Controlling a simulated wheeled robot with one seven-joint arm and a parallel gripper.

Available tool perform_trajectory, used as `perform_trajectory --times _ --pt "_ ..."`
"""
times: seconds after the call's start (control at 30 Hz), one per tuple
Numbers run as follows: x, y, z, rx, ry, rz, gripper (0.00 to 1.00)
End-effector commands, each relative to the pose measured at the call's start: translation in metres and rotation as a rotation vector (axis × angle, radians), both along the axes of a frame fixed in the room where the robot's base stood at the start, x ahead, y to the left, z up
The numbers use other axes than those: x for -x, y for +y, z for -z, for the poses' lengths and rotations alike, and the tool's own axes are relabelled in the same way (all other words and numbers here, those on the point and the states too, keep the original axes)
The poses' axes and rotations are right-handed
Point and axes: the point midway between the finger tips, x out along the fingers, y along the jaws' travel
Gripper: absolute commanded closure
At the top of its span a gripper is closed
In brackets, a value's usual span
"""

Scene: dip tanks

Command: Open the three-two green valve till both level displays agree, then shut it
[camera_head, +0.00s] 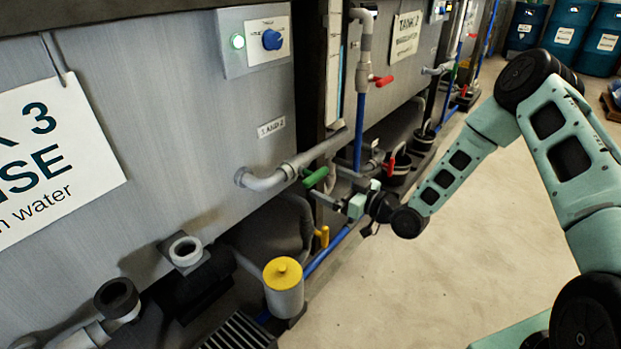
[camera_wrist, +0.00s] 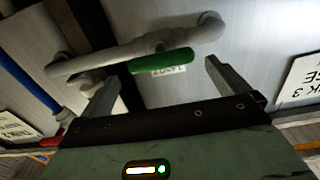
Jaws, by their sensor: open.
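The green valve handle (camera_head: 316,177) sits on the grey pipe (camera_head: 265,181) that leaves the tank wall at an elbow, below a small "3 AND 2" tag (camera_head: 271,127). My gripper (camera_head: 333,199) is just to the right of and below the handle. In the wrist view the handle (camera_wrist: 160,62) lies ahead, between the two spread fingers of my open gripper (camera_wrist: 163,85). The fingers look clear of it. The handle runs roughly along the pipe; I cannot tell its exact turn.
Red handles (camera_head: 382,81) are on pipes farther back. A yellow-capped canister (camera_head: 283,274) and a small yellow handle (camera_head: 323,236) are low in front. A blue pipe (camera_head: 360,130) runs down close behind my gripper. Open floor (camera_head: 490,220) lies to the right.

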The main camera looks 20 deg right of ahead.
Motion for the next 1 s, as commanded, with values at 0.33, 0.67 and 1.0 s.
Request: perform_trajectory --times 0.33,0.67,1.0 --pt "-0.050 0.036 0.002 0.000 0.000 0.000 0.00" --pt "-0.061 0.045 0.000 -0.001 0.002 0.000 0.00" --pt "-0.061 0.045 0.000 0.000 0.001 0.000 0.32"
